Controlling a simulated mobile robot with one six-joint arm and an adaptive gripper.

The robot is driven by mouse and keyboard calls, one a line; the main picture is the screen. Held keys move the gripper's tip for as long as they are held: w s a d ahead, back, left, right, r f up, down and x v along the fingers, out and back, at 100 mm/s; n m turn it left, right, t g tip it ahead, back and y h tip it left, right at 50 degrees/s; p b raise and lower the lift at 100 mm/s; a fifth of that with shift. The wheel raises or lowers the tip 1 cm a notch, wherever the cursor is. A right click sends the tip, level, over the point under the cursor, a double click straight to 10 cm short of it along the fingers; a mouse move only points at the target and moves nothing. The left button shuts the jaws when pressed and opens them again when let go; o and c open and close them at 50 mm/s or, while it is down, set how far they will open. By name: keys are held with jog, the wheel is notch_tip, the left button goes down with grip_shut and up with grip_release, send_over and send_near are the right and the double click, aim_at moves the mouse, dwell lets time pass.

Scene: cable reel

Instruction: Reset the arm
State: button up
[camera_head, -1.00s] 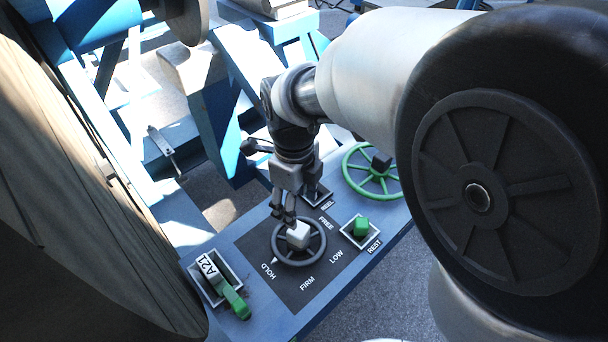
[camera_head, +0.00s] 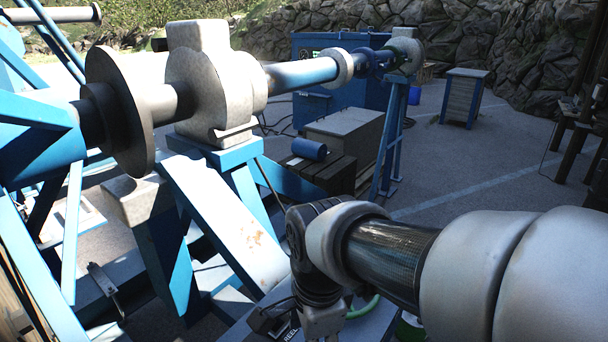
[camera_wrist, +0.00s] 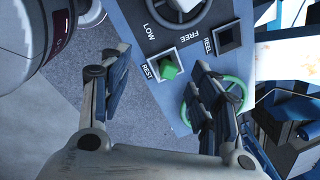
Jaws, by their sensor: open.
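My gripper (camera_wrist: 158,100) is open and empty in the wrist view, its two fingers spread wide. Beyond them is the blue control panel (camera_wrist: 140,40), with a green knob (camera_wrist: 168,71) beside the word REST between the fingertips. A grey dial handwheel (camera_wrist: 180,15) shows at the top edge, near LOW and FREE. A green spoked handwheel (camera_wrist: 233,92) lies partly behind the right finger. In the head view my arm reaches in from the right, and the fingers are below the picture's bottom edge. Only a corner of the panel shows there, with the word REEL.
The blue reel frame (camera_head: 220,215) with its shaft and grey bearing block (camera_head: 205,85) stands left of my arm. A grey-topped box (camera_head: 345,130) and a small cabinet (camera_head: 465,97) stand behind. Open paved ground lies to the right, before a stone wall (camera_head: 500,40).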

jog(key=s+d+f+n+t+b, duration=0.1)
jog(key=s+d+f+n+b, duration=0.1)
jog(key=s+d+n, duration=0.3)
jog(key=s+d+f+n+t+b, duration=0.2)
jog(key=s+d+n+b, duration=0.3)
jog(key=d+n, duration=0.3)
jog(key=shift+s+f+n+h, duration=0.3)
jog(key=shift+s+f+n, duration=0.15)
jog(key=shift+n, duration=0.35)
